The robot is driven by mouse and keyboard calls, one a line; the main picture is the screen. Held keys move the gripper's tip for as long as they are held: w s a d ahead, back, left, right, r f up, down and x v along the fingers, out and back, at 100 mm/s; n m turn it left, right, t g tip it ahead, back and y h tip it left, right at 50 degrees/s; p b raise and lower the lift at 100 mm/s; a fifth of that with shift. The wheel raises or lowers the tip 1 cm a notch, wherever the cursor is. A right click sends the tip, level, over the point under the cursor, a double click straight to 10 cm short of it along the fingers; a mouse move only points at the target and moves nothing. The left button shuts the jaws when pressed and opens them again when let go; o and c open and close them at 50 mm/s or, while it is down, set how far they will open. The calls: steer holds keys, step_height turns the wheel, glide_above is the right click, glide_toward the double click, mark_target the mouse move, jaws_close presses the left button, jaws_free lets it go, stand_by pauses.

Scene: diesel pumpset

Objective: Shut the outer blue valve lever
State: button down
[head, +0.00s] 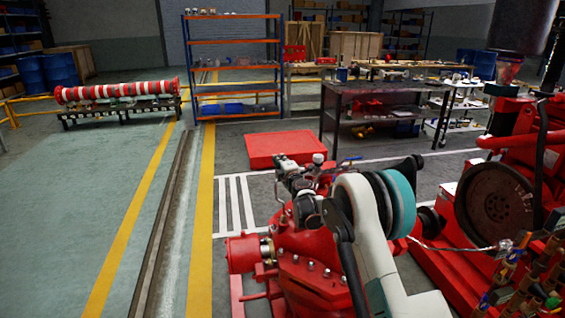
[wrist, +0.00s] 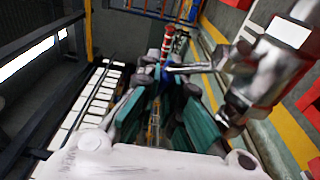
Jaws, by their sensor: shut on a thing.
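In the wrist view my gripper (wrist: 166,84) reaches forward, its dark fingers with teal inner sides closed together at the tips. A small blue piece (wrist: 164,74), which looks like the blue valve lever, is between the fingertips, mostly covered by them. Beside it on the right is a metal valve fitting (wrist: 240,78) on a red body. In the head view, metal fittings (head: 296,180) stand on top of the red pump (head: 305,268), next to my arm. A small blue handle (head: 352,158) shows behind them; I cannot tell whether it is the same lever. My arm hides part of this area.
A red engine with a dark flywheel (head: 496,203) stands close on the right. A low red block (head: 286,147) lies on the floor behind the pump. A dark workbench (head: 385,92) and an orange-blue shelf (head: 232,70) are farther back.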

steer(key=shift+w+d+m+t+h, duration=0.15)
steer(key=shift+w+d+m+h, duration=0.1)
steer(key=shift+m+h, duration=0.35)
steer(key=shift+w+d+m+t+h, duration=0.15)
steer(key=shift+w+m+h, duration=0.15)
steer(key=shift+h, duration=0.5)
steer(key=c, duration=1.8)
jaws_free()
steer(key=shift+o, duration=0.2)
steer(key=shift+s, duration=0.1)
steer(key=s+d, duration=0.2)
steer(key=s, duration=0.9)
steer(key=shift+s, duration=0.35)
